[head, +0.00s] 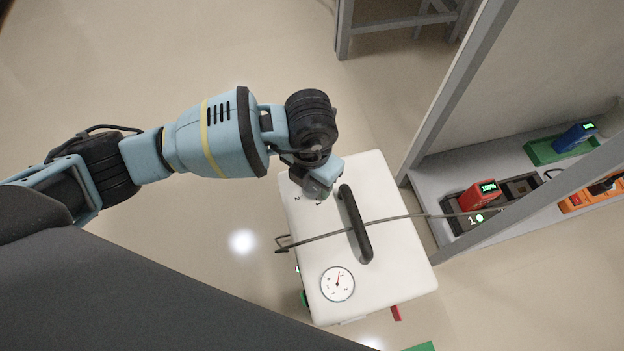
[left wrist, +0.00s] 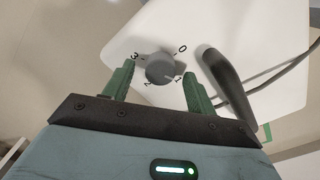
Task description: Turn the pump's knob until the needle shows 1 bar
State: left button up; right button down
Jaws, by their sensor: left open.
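The pump (head: 395,255) is a white box with a black handle (head: 356,222) on top. In the head view my left gripper (head: 318,186) is over the pump's far left corner and mostly hides the knob.
A dark cable (head: 400,216) crosses the pump's top under the handle to a shelf (head: 432,185) at right. The shelf holds a red device (head: 478,195) and a blue device (head: 573,137). A grey frame post (head: 450,90) stands beside the pump. Floor at left is clear.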

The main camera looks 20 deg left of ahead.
pick_arm(q)
jog(key=shift+f, duration=0.25)
pick_arm(e)
jog(key=shift+w+f, duration=0.15)
jog(key=shift+w, duration=0.2)
pick_arm(q)
jog(key=shift+c, duration=0.4)
jog(key=c, duration=0.9)
jog(key=shift+p, duration=0.35)
jog(key=shift+r+m+p, duration=0.2)
jog(key=shift+m+p, duration=0.4)
jog(key=shift+p, duration=0.25)
jog(key=shift+f+m, duration=0.15)
jog(key=shift+m, duration=0.35)
pick_arm(e)
jog(key=v, duration=0.2)
jog(key=shift+s+a+r, duration=0.15)
jog(key=shift+s+r, duration=0.05)
jog(key=shift+r, duration=0.15)
jog(key=shift+w, duration=0.15)
pick_arm(q)
jog(key=o, duration=1)
pick_arm(e)
jog(key=shift+w+f, duration=0.1)
jog(key=shift+w, duration=0.2)
